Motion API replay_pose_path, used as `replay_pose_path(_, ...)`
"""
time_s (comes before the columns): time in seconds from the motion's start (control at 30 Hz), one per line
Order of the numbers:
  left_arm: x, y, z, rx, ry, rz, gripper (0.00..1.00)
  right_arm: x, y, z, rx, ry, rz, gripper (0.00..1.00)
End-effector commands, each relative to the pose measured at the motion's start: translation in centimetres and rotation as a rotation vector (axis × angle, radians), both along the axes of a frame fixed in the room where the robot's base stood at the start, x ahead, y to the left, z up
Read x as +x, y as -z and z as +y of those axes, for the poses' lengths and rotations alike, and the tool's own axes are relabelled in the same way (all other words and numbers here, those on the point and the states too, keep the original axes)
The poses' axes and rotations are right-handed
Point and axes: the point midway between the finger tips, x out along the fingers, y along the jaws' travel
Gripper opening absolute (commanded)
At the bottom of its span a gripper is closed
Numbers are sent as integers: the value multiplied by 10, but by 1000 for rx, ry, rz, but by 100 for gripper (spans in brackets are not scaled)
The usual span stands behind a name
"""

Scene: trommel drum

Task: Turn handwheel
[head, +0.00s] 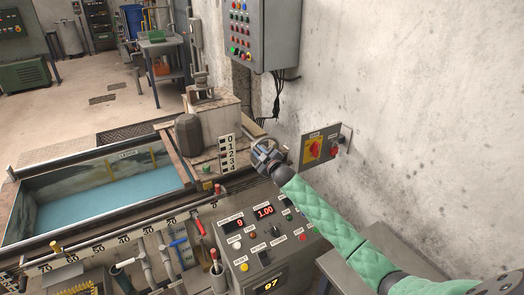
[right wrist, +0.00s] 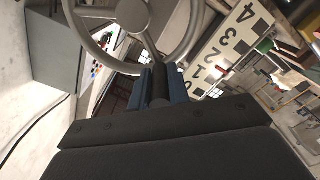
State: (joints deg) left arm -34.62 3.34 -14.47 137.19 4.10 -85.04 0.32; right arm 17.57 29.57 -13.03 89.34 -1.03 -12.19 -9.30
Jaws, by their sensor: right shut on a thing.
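The handwheel (right wrist: 131,14) is a grey metal ring with spokes and a hub. It fills the top of the right wrist view, its upper part cut off by the frame edge. In the head view the handwheel (head: 261,146) is small, near the wall, right of the scale board marked 0 to 4. My right gripper (right wrist: 160,82) is shut on the near part of the wheel's rim, with the rim between its blue-grey fingers. In the head view my right gripper (head: 268,157) partly covers the wheel. My left gripper is out of view.
A grey switch box (head: 320,147) with a red and yellow switch is on the wall just right of the wheel. A control panel (head: 266,235) with red displays stands below. A water-filled tank (head: 105,207) is at left. A button cabinet (head: 262,33) hangs above.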

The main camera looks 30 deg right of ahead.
Motion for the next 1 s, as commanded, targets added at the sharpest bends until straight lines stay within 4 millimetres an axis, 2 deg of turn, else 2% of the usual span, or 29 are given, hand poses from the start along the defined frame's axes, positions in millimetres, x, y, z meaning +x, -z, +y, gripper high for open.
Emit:
replay_pose_path(0.4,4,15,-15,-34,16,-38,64,-1,28,12,-398,-1,-28,0)
replay_pose_path(0.7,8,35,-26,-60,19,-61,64,-1,47,14,-680,-1,-51,0)
replay_pose_path(0.97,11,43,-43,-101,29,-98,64,-1,64,11,-927,-2,-71,0)
replay_pose_path(1.0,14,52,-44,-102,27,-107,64,-1,66,10,-965,-1,-74,0)
